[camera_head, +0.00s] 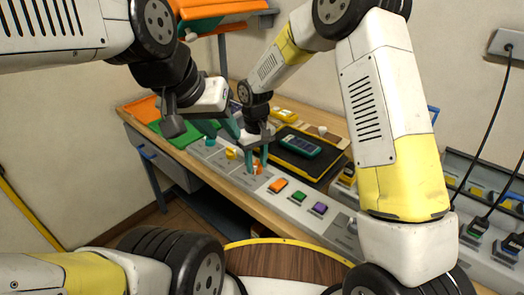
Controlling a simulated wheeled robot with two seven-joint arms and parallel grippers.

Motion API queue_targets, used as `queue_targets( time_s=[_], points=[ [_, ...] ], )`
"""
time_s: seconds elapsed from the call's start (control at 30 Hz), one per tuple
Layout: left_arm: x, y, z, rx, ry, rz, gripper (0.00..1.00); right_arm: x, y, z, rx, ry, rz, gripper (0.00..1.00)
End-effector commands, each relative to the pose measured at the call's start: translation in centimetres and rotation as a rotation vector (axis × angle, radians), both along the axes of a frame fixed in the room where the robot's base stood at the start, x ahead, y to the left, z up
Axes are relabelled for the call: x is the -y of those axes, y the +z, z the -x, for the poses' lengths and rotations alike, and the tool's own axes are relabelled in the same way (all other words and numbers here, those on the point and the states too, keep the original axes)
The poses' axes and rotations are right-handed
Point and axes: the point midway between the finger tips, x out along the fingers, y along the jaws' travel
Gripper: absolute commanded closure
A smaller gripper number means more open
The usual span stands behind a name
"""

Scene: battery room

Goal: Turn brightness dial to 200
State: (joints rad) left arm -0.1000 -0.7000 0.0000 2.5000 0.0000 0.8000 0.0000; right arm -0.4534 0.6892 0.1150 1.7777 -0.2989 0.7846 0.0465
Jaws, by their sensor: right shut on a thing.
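A row of dials sits on the grey control panel (342,228) along the bench front: a teal dial (210,142), a yellow dial (231,154) and an orange dial (257,169). Their labels and scale marks are too small to read, so I cannot tell which one is for brightness.
Orange (278,185), green (299,197) and purple (319,208) buttons lie right of the dials. Behind them, a black tray (322,179) holds a teal meter (300,146). A green mat (176,132) is at left. A rack with cables (485,200) stands at right.

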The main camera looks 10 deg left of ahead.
Motion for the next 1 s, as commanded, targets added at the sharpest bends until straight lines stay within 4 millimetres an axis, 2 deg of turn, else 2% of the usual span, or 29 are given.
queue_targets(
  time_s=[0.2,0.23,0.33,0.7,0.77,1.0],
  points=[
    [0.0,0.0,0.0,0.0,0.0,0.0,0.64,0.0,0.0,0.0,0.001,0.0,-0.001,1.0],
    [0.0,0.0,0.0,0.0,0.0,0.0,0.64,0.0,0.0,0.0,0.001,0.001,-0.001,0.61],
    [0.0,0.0,0.0,0.0,0.0,0.0,0.64,0.0,0.0,0.0,0.001,0.001,-0.001,0.42],
    [0.0,0.0,0.0,0.0,0.0,0.0,0.64,0.0,0.4,0.0,0.001,0.001,-0.001,0.41],
    [0.0,0.0,0.0,0.0,0.0,0.0,0.64,0.0,1.0,-0.1,0.003,0.001,-0.001,0.41],
    [0.0,0.0,0.0,0.0,0.0,0.0,0.64,0.0,5.1,-0.1,0.004,0.001,-0.002,0.41]
  ],
)
